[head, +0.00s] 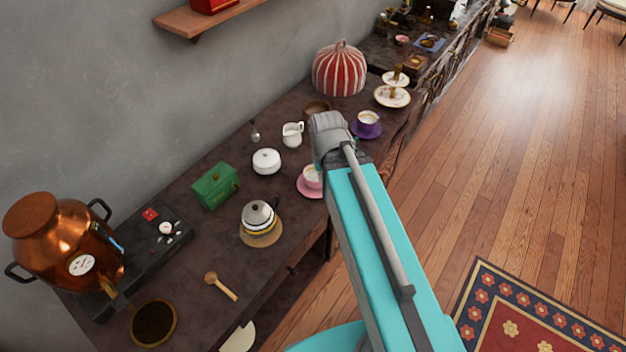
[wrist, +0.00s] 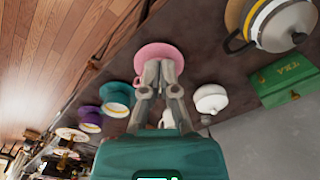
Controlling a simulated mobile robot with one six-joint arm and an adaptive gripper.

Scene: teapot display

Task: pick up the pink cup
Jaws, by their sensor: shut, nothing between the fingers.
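The pink cup (head: 312,175) stands on a pink saucer (head: 303,190) near the front edge of the dark counter, partly covered by my arm in the head view. In the wrist view, my gripper (wrist: 162,68) is shut and empty, its fingertips in front of a round pink surface (wrist: 155,49). My fingers hide part of it, so I cannot tell cup from saucer there, nor whether I touch it. My fingers are not visible in the head view.
A white sugar bowl (head: 266,161), a green box (head: 215,185), a white teapot (head: 258,215) and a white jug (head: 292,134) stand around the pink cup. A purple cup (head: 368,119) is farther back. In the wrist view, a teal cup (wrist: 118,98) is left of my fingers.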

